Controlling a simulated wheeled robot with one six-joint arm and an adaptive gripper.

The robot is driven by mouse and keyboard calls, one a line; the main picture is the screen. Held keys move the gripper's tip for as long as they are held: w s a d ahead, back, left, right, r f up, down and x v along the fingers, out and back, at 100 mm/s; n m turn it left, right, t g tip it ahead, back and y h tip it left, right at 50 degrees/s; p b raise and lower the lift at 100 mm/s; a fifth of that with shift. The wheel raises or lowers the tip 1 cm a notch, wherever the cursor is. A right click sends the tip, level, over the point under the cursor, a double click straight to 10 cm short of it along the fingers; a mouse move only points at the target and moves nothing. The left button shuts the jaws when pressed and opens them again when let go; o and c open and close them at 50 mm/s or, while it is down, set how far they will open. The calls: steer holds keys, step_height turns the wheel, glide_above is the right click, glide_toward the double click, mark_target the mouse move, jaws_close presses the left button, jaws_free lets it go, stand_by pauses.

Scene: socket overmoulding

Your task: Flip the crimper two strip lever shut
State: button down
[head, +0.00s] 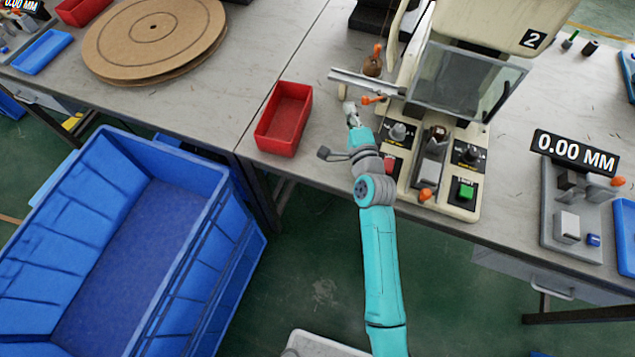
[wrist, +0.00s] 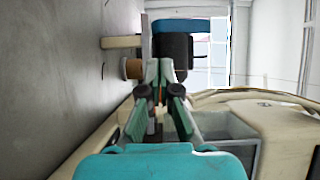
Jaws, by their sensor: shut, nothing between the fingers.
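Crimper two (head: 455,160) is the cream machine with the "2" plate, standing on the bench in the head view. A metal strip guide (head: 362,84) sticks out from its left side. A small orange-tipped lever (head: 373,99) lies just below this guide and looks like the strip lever; its exact position is hard to tell. My gripper (head: 350,107) is just left of the orange tip, close to it; contact cannot be told. In the wrist view my gripper (wrist: 162,90) has its fingers together and holds nothing. The lever is not clear there.
A red bin (head: 284,118) stands on the bench left of my gripper. The machine's clear guard (head: 465,82) and front panel with a green button (head: 467,191) are to the right. A cardboard reel (head: 155,35) lies at the left. A large blue crate (head: 130,250) is below.

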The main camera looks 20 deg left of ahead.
steer(key=s, duration=2)
steer(key=shift+s+a, duration=0.3)
steer(key=shift+a, duration=0.15)
